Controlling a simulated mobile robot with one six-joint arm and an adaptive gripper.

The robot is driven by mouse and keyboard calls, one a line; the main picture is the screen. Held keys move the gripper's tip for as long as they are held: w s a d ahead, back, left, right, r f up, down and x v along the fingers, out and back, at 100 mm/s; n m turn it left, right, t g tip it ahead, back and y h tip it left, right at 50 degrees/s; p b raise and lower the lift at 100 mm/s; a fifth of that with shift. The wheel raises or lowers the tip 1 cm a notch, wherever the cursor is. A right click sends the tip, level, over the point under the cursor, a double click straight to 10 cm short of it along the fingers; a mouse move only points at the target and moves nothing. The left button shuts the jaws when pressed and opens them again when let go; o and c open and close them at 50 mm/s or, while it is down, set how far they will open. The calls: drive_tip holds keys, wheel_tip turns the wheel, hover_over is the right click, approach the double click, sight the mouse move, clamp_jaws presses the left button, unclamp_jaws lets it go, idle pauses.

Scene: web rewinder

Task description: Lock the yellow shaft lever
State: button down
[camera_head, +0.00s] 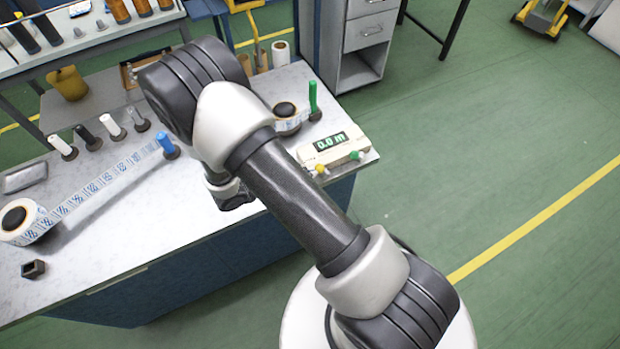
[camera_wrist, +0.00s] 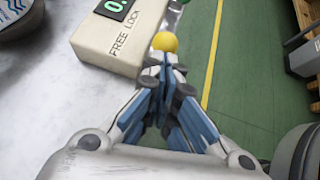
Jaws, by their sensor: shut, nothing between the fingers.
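The yellow shaft lever ends in a round yellow knob (camera_head: 321,168) at the front edge of a cream counter box (camera_head: 343,144). In the wrist view the yellow knob (camera_wrist: 165,42) sits just beyond my fingertips, beside the box (camera_wrist: 118,38) face that reads FREE LOCK. My gripper (camera_wrist: 166,66) is shut and empty, its blue-and-grey fingers together and pointing at the knob. I cannot tell whether the tips touch the knob. The lever's stem is mostly hidden. In the head view my arm covers the gripper.
A green knob (camera_head: 356,155) sits on the same box, right of the yellow one. A green post (camera_head: 313,97) and a label roll (camera_head: 286,115) stand behind it. A blue post (camera_head: 166,145) and a printed web lie left on the bench (camera_head: 150,230).

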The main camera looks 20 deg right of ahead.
drive_tip(key=shift+s+d+r+y+p, duration=0.1)
drive_tip(key=shift+d+r+y+p, duration=0.55)
drive_tip(key=shift+r+y, duration=0.2)
drive_tip(key=shift+d+r+y+p, duration=0.35)
drive_tip(key=shift+d+y, duration=0.15)
drive_tip(key=shift+y, duration=0.55)
drive_tip(key=d+y, duration=0.2)
drive_tip(key=y, duration=0.1)
drive_tip(key=shift+d+r+m+g+p, duration=0.3)
drive_tip(key=shift+r+p, duration=0.05)
drive_tip(key=shift+r, duration=0.05)
drive_tip(key=shift+w+d+r, duration=0.1)
drive_tip(key=shift+w+d, duration=0.05)
drive_tip(key=shift+d, duration=0.45)
drive_tip(key=shift+w+d, duration=0.1)
drive_tip(key=shift+d, duration=0.5)
drive_tip(key=shift+d+y+b, duration=0.3)
drive_tip(key=shift+b, duration=0.05)
